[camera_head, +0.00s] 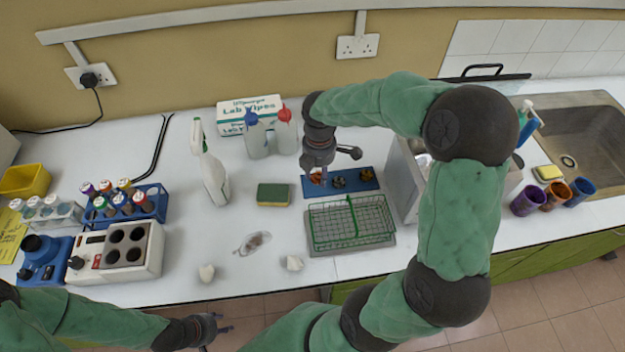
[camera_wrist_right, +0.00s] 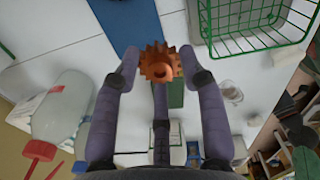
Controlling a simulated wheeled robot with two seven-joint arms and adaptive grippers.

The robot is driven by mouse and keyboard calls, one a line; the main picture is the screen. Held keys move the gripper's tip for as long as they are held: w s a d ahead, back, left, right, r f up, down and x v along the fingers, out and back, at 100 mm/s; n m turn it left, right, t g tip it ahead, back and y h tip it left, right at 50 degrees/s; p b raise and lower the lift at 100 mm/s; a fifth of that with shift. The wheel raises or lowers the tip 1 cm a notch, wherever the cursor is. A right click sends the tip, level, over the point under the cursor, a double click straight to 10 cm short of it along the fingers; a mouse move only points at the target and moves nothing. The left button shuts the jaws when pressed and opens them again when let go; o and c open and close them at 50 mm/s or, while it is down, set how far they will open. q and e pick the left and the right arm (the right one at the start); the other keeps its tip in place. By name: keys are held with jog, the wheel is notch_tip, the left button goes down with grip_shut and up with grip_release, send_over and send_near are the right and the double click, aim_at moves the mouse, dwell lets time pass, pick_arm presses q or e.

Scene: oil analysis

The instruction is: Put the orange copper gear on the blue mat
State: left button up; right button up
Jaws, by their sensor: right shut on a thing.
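The orange copper gear (camera_wrist_right: 160,62) is between the fingertips of my right gripper (camera_wrist_right: 160,68), which is shut on it. In the head view the gear (camera_head: 316,178) shows under my right gripper (camera_head: 318,168), in front of the left end of the blue mat (camera_head: 353,191). The mat also shows in the right wrist view (camera_wrist_right: 122,22). I cannot tell the gap between gear and mat. A dark gear (camera_head: 339,182) and a brass-coloured gear (camera_head: 366,175) lie on the mat. My left gripper (camera_head: 218,328) is open and empty, low by the table's front edge.
A green wire basket (camera_head: 350,224) stands just in front of the mat. A sponge (camera_head: 273,194) lies to its left. Bottles (camera_head: 286,130) and a wipes box (camera_head: 248,106) stand behind, and a white-sided box (camera_head: 405,180) stands to the right.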

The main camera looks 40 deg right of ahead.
jog(key=b, duration=0.1)
send_over(311, 185)
jog(key=f, duration=0.5)
jog(key=shift+s+f, duration=0.1)
jog(key=shift+s, duration=0.15)
jog(key=shift+w+f+b, duration=0.15)
jog(key=shift+f+b, duration=0.15)
jog(key=shift+f, duration=0.6)
jog(key=shift+w+f+b, duration=0.1)
jog(key=shift+f+b, duration=0.2)
jog(key=shift+f, duration=0.55)
jog(key=shift+f, duration=0.15)
jog(key=o, duration=1.3)
jog(key=shift+c, duration=0.2)
notch_tip(311, 185, up, 12)
jog(key=p, duration=0.3)
